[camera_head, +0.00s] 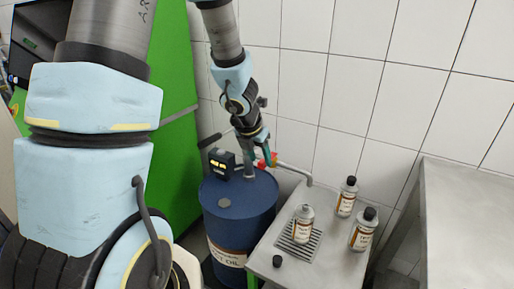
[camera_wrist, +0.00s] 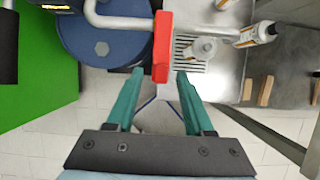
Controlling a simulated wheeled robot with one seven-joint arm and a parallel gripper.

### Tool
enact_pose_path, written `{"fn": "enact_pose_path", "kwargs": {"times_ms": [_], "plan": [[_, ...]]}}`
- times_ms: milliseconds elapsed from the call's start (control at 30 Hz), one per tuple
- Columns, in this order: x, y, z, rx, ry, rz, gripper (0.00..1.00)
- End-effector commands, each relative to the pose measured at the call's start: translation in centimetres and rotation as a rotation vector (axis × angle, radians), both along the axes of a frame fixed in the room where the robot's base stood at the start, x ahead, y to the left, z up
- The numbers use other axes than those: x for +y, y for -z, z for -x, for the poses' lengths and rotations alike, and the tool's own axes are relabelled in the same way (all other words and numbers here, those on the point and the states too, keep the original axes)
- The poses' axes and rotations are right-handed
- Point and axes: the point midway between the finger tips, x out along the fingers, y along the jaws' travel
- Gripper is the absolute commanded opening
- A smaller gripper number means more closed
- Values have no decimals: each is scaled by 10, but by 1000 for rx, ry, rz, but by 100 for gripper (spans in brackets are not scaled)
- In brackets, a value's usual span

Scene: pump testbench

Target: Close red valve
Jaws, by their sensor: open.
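The red valve handle (camera_wrist: 162,45) shows as an upright red bar in the wrist view, on a grey pipe (camera_wrist: 118,20) above the blue drum (camera_wrist: 95,45). In the head view a small part of the red valve (camera_head: 273,159) shows to the right of my gripper (camera_head: 248,165). In the wrist view my gripper (camera_wrist: 160,76) is open with its teal fingers apart. The lower end of the red handle lies between the fingertips in the picture, with gaps on both sides. I cannot tell how far the handle is in depth.
The blue drum's side (camera_head: 230,227) stands below the valve. A black device (camera_head: 221,163) sits on its top. A metal bench (camera_head: 325,259) to its right holds a drain grate (camera_head: 311,250), bottles (camera_head: 347,196) and a black cap (camera_head: 277,261). A green cabinet (camera_head: 174,150) stands left.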

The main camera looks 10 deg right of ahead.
Motion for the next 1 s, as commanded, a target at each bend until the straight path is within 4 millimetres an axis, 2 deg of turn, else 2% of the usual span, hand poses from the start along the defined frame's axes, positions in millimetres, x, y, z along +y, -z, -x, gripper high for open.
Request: {"fn": "enact_pose_path", "kwargs": {"times_ms": [300, 367, 1000], "plan": [[14, -58, 14, -1, 0, 1, 52], [14, -52, 14, -4, 3, 2, 52], [25, -89, 26, -4, 4, -1, 52]]}}
